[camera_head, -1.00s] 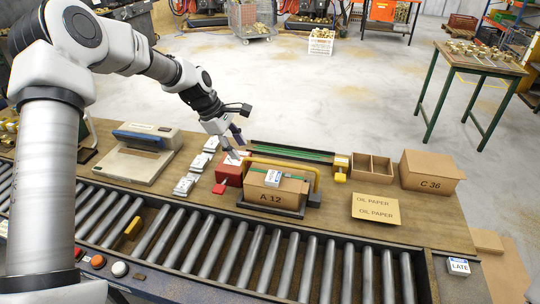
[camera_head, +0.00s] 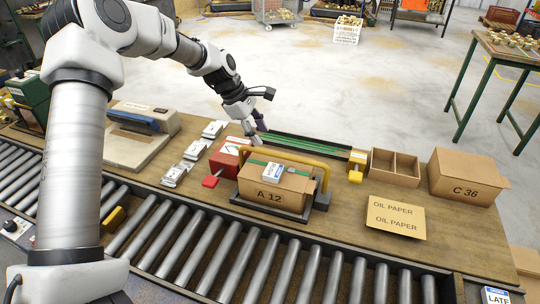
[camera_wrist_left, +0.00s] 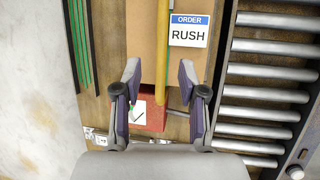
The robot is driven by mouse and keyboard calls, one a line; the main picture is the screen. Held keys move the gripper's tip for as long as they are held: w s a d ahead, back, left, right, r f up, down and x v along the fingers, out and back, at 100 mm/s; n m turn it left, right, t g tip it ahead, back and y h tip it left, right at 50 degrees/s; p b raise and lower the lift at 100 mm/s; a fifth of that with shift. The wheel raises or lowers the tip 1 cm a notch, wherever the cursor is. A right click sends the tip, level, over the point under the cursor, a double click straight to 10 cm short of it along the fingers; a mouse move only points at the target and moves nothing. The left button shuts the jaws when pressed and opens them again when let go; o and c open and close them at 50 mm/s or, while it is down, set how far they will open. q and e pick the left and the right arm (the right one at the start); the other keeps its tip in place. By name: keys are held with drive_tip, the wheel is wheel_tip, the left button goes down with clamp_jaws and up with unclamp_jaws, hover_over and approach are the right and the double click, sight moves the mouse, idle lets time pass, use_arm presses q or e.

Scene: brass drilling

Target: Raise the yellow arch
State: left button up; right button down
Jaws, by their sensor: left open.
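The yellow arch (camera_head: 290,157) spans over the carton marked A 12 (camera_head: 268,193), from beside a red block to the carton's right end. It is down, with its bar close above the carton top. In the left wrist view the yellow bar (camera_wrist_left: 162,40) runs up the picture. My left gripper (camera_head: 260,136) is open and empty, just behind and above the bar's left part in the head view. In the left wrist view its two fingers (camera_wrist_left: 160,80) stand on either side of the bar's near end. I cannot tell the remaining height. My right gripper is not in view.
A red block (camera_head: 225,159) with a white label stands left of the carton. A RUSH order card (camera_head: 246,175) lies on the carton. Behind is a green-striped rail (camera_head: 305,148). Rollers (camera_head: 200,240) run in front. An open divided box (camera_head: 393,165) and carton C 36 (camera_head: 465,177) stand right.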

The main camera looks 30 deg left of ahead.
sight(271, 152)
use_arm(q)
drive_tip(key=x, duration=0.6)
drive_tip(key=shift+d+f, duration=0.2)
drive_tip(key=shift+w+f, duration=0.1)
drive_tip(key=shift+f, duration=0.15)
drive_tip(key=shift+r, duration=0.1)
clamp_jaws()
